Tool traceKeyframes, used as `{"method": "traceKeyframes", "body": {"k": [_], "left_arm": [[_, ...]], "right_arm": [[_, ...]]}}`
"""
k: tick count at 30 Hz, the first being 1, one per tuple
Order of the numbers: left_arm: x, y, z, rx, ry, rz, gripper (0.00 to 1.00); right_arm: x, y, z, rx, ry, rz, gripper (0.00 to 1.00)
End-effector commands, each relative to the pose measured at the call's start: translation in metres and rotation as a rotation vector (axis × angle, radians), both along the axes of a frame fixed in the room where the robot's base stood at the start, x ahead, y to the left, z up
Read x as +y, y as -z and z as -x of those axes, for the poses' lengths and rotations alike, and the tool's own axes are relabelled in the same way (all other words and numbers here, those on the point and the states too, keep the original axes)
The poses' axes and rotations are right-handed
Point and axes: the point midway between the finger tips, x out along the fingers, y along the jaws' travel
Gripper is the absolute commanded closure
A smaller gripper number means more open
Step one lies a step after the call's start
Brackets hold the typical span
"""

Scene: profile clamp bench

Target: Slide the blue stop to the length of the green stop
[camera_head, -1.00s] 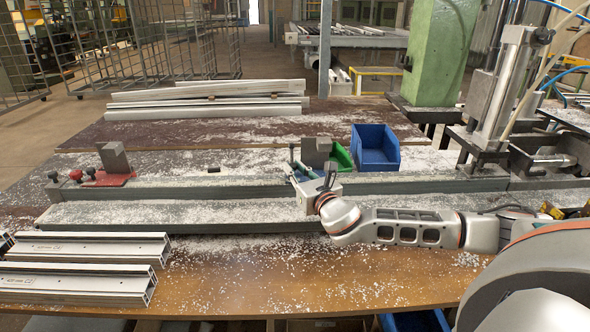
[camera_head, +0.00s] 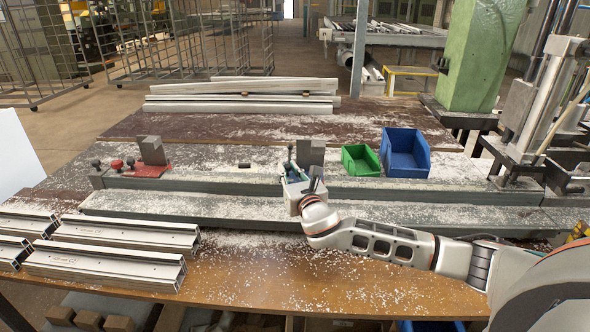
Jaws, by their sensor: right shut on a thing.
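The blue stop (camera_head: 311,153) shows as an upright grey block on the long rail (camera_head: 225,186), with a little blue at its base, mostly hidden by my gripper. My right gripper (camera_head: 292,172) reaches over the rail from the front and is shut on it. A similar grey block on a red base, with red and dark knobs beside it, is the red stop (camera_head: 152,157), at the left end of the rail. I cannot make out a green stop. My left gripper is not in view.
A green bin (camera_head: 361,161) and a blue bin (camera_head: 406,154) stand behind the rail, right of the held stop. Cut profiles (camera_head: 120,238) lie at the front left. Long profiles (camera_head: 240,104) lie at the back.

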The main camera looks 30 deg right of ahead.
Motion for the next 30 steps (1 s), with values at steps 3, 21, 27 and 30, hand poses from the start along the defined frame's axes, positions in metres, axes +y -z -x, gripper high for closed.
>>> {"method": "traceKeyframes", "body": {"k": [3,21,27,30], "left_arm": [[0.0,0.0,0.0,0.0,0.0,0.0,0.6],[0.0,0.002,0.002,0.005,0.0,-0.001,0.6],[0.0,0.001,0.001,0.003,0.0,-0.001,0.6],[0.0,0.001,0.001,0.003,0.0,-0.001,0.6]], "right_arm": [[0.0,-0.001,0.0,-0.002,0.0,-0.001,1.0],[0.002,0.001,0.012,0.001,-0.002,0.0,0.67],[0.008,0.002,0.048,0.003,-0.003,-0.001,0.67],[0.011,0.001,0.069,0.002,-0.002,-0.001,0.67]]}}
